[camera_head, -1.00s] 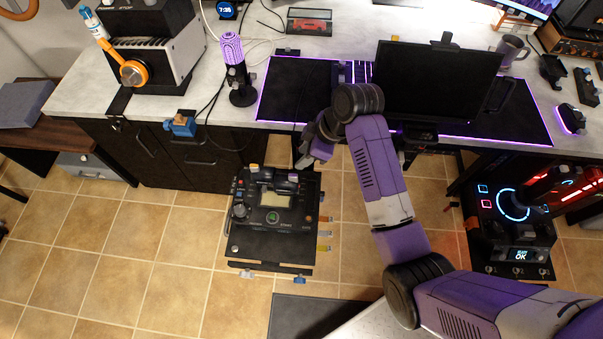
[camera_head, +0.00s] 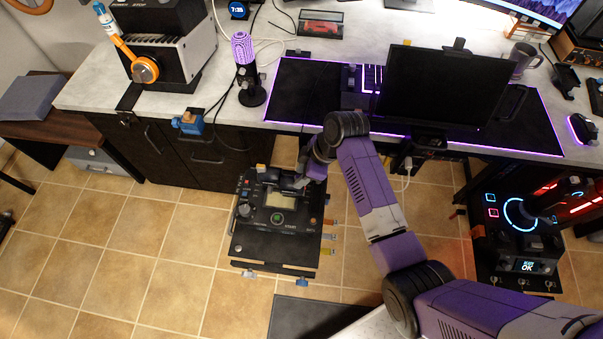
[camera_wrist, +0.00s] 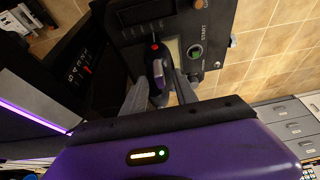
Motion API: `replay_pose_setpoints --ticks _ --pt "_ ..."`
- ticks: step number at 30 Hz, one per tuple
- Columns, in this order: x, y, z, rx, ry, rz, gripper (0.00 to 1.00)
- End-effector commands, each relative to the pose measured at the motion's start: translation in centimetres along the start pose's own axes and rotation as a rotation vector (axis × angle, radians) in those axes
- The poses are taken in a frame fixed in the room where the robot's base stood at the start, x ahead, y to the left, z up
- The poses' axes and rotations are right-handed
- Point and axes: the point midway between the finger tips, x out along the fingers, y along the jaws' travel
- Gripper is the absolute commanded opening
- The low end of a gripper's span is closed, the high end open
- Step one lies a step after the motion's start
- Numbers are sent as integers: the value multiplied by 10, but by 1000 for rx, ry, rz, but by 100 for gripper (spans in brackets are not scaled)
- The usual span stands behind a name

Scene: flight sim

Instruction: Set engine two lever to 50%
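The black throttle panel (camera_head: 262,236) with a small screen and a green START button (camera_head: 277,218) stands below the desk edge in the head view. Its levers are near its top edge, partly hidden by my gripper (camera_head: 303,180). In the wrist view, the panel (camera_wrist: 222,22) fills the upper middle, with the START button (camera_wrist: 195,51) at right. A dark lever handle with a red button (camera_wrist: 155,46) stands between the two grey fingers of my gripper (camera_wrist: 158,82). I cannot tell whether the fingers touch it. Which engine the lever belongs to and its percentage are not readable.
A black unit with a blue ring light (camera_head: 521,213) stands at right. Tiled floor (camera_head: 130,240) is clear at left.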

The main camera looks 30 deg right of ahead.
Motion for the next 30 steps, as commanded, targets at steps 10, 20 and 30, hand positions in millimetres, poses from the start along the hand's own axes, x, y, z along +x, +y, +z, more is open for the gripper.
replay_pose_setpoints --ticks 10,20,30 --pt "0 0 0 0 0 0 0" --pt "0 0 0 0 0 0 0" --pt "-1 0 0 0 0 1 0"
